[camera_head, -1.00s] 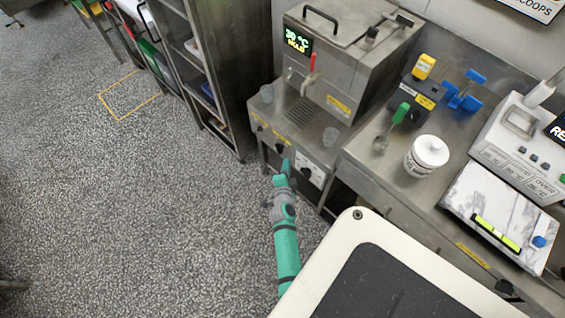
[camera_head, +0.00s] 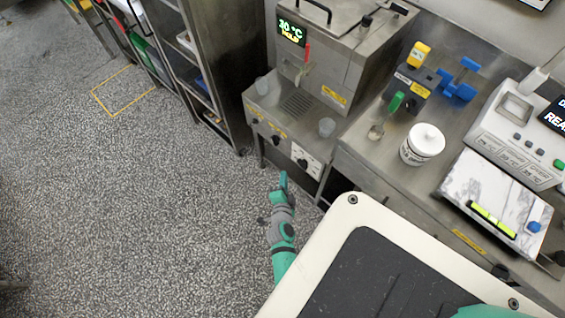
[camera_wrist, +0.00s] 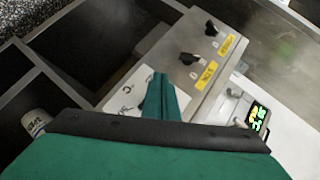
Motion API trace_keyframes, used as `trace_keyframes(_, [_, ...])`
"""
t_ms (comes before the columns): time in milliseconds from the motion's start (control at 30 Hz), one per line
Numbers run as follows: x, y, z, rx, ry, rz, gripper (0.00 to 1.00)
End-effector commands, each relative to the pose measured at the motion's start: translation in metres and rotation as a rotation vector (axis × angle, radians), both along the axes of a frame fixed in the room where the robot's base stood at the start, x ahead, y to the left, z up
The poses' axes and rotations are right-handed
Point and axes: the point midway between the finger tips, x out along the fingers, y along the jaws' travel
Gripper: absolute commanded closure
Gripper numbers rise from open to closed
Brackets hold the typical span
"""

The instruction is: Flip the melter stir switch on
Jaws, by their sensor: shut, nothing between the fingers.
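The melter (camera_head: 345,55) is a steel box with a lit display reading about 30 °C and HOLD. Its front panel carries two black switches, the left one (camera_head: 255,122) and the middle one (camera_head: 276,140), each with a yellow label. A black dial (camera_head: 302,162) sits on a white plate to their right. In the wrist view the two switches show as black levers, one nearer (camera_wrist: 190,58) and one farther (camera_wrist: 211,28); I cannot read their labels surely. My gripper (camera_head: 283,181) is shut and empty, in front of and below the panel, apart from the switches. Its fingers (camera_wrist: 160,90) overlap the white dial plate in the wrist view.
A steel rack (camera_head: 210,70) stands left. The floor before the panel is open.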

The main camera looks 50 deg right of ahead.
Motion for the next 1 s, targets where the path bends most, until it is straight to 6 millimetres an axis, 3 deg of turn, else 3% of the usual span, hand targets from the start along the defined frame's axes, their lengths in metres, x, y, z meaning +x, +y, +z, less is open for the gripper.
trace_keyframes(100, [0.001,-0.001,0.007,-0.003,-0.003,-0.001,1.00])
trace_keyframes(300, [0.008,0.000,0.044,-0.012,-0.012,0.006,1.00])
trace_keyframes(433, [0.011,0.001,0.058,-0.011,-0.013,0.011,1.00])
trace_keyframes(800, [0.012,-0.001,0.059,-0.010,-0.012,0.012,1.00])
trace_keyframes(1000, [0.022,-0.015,0.053,-0.012,-0.013,0.013,1.00])
